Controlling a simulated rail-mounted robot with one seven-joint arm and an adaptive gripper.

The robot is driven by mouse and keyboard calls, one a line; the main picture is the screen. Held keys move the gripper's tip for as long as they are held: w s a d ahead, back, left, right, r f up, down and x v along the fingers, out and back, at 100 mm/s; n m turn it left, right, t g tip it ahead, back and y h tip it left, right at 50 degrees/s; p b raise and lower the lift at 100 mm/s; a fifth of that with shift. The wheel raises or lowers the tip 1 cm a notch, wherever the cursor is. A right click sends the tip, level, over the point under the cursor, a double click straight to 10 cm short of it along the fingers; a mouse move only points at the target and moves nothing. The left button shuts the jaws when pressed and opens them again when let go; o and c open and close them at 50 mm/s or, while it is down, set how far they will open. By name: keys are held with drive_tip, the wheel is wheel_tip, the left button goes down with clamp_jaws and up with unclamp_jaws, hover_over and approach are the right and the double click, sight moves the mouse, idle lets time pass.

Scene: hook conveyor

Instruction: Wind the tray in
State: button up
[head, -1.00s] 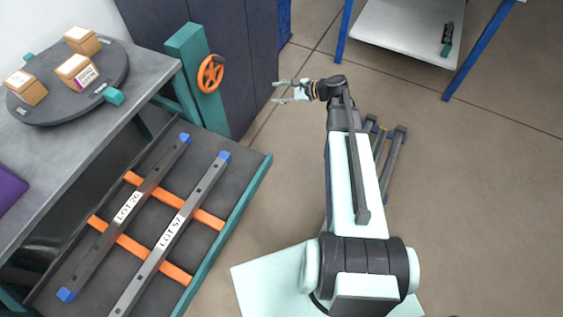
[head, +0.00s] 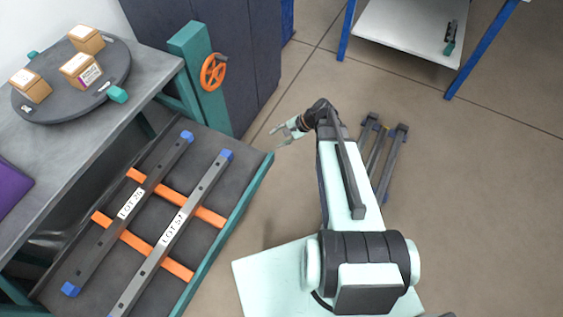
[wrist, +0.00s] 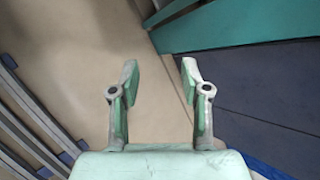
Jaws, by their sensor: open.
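The tray (head: 222,240) is a dark, teal-edged pull-out shelf under the bench at the left of the head view, standing out from it. It bears two grey bars with blue ends, labelled LOT 26 (head: 124,212) and LOT 57 (head: 182,223), lying across two orange strips. An orange handwheel (head: 213,73) is on a teal post (head: 190,55) beyond the tray's far end. My gripper (head: 277,139) is open and empty, in the air right of the tray's far corner and below the handwheel in the picture. In the wrist view, its two fingers (wrist: 158,75) are apart with floor between them.
A grey bench (head: 158,72) bears a round turntable (head: 118,62) with several small boxes. Dark cabinets (head: 240,40) stand behind the post. Grey rails (head: 385,150) lie on the floor right of my arm. A white table (head: 400,30) is at the top right; the floor between is open.

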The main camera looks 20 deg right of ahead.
drive_tip(key=s+a+f+n+g+h, duration=0.1)
drive_tip(key=s+f+n+g, duration=0.1)
drive_tip(key=s+f, duration=0.3)
drive_tip(key=s+n+p, duration=0.1)
drive_tip(key=s, duration=0.2)
drive_tip(key=shift+a+f+g+h, duration=0.3)
drive_tip(key=shift+a+f+g, duration=0.05)
drive_tip(key=shift+a+g, duration=0.05)
